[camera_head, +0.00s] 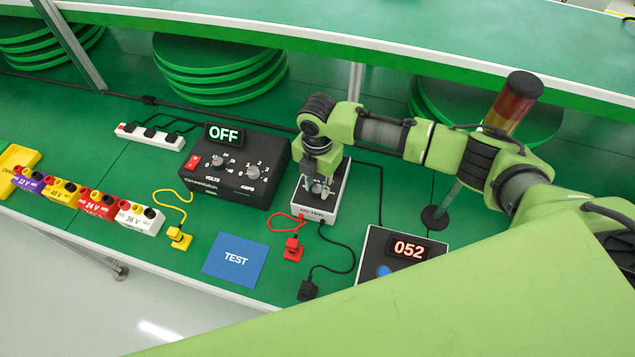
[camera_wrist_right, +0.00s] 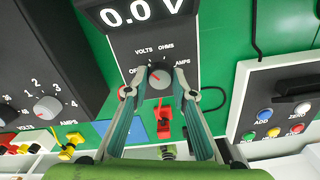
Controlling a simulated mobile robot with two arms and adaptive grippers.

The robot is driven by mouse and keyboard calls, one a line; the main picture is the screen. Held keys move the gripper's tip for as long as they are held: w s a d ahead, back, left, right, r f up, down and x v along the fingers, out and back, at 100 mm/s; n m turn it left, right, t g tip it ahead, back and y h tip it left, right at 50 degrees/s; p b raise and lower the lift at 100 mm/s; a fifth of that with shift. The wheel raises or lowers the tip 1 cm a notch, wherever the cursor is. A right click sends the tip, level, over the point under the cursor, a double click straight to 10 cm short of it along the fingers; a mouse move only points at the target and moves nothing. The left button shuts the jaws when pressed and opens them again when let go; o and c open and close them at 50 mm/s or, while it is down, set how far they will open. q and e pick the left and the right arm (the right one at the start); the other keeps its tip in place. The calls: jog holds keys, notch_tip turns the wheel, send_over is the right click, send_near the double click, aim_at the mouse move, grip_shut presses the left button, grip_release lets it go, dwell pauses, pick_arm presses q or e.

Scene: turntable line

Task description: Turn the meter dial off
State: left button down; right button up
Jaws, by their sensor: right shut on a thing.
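The meter (camera_head: 328,208) is a white-sided box with a dark face on the green table, mostly covered by my right gripper (camera_head: 319,187) in the head view. In the right wrist view the meter (camera_wrist_right: 122,50) has a display reading 0.0 V and a grey round dial (camera_wrist_right: 160,76) with a red pointer mark. OFF, VOLTS, OHMS and AMPS are printed around the dial. The red mark points to the upper left, roughly toward VOLTS. My right gripper (camera_wrist_right: 161,92) has its fingers on both sides of the dial, shut on it. My left gripper is not in view.
A black power supply (camera_head: 236,167) showing OFF stands left of the meter. A red plug (camera_head: 293,249), a black plug (camera_head: 307,290) and a blue TEST mat (camera_head: 235,261) lie in front. A box reading 052 (camera_head: 378,246) stands right, near a signal light (camera_head: 513,100).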

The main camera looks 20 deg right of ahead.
aim_at(317, 189)
jog(key=n, duration=0.3)
jog(key=shift+f+n, duration=0.1)
jog(key=shift+n, duration=0.2)
jog(key=shift+s+n, duration=0.1)
jog(key=shift+n, duration=1.8)
jog(key=o, duration=1.1)
jog(key=shift+r, duration=0.5)
notch_tip(317, 189, up, 11)
